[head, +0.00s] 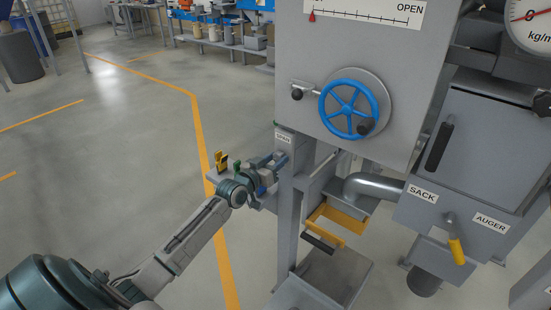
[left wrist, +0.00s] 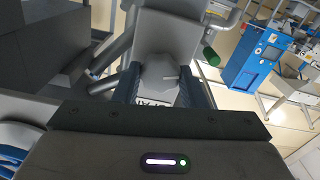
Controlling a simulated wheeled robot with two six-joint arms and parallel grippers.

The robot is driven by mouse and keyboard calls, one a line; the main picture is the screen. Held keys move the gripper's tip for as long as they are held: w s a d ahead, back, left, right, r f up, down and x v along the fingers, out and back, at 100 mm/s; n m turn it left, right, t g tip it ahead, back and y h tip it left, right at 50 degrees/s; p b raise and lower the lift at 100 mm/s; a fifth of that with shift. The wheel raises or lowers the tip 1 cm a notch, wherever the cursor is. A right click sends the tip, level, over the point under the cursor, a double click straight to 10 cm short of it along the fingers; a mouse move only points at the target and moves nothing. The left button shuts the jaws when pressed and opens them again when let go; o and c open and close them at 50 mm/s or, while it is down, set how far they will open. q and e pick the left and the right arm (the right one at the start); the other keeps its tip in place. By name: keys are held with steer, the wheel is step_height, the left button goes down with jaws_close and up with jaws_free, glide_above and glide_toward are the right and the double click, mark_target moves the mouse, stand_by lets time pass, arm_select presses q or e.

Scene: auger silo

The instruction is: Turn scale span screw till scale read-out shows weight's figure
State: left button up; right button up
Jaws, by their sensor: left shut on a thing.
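My left gripper (head: 274,165) is at the grey post with the SPAN label (head: 283,136). In the head view the fingers hide the screw. I cannot make out the scale read-out or a weight's figure in either view. My right gripper is in neither view.
Beside the gripper stands a grey silo body with a blue handwheel (head: 348,108) and an OPEN scale plate (head: 365,12). A kg/m dial (head: 532,22) is cut off at top right. A yellow-black piece (head: 221,161) sits left of the gripper. Open floor lies left.

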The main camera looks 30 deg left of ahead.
arm_select(q)
steer(key=n+p, duration=0.2)
steer(key=n, duration=0.4)
steer(key=shift+n, duration=0.3)
steer(key=n+p, duration=0.1)
steer(key=n, duration=0.5)
steer(key=shift+f, duration=0.1)
stand_by(0.3)
steer(key=o, duration=1)
steer(key=shift+s, duration=0.1)
steer(key=s+p, duration=0.1)
steer(key=s, duration=0.2)
steer(key=s+p, duration=0.1)
steer(key=s, duration=0.3)
steer(key=s+a+p, duration=0.1)
steer(key=s+p, duration=0.1)
steer(key=s, duration=0.1)
steer(key=shift+s, duration=0.3)
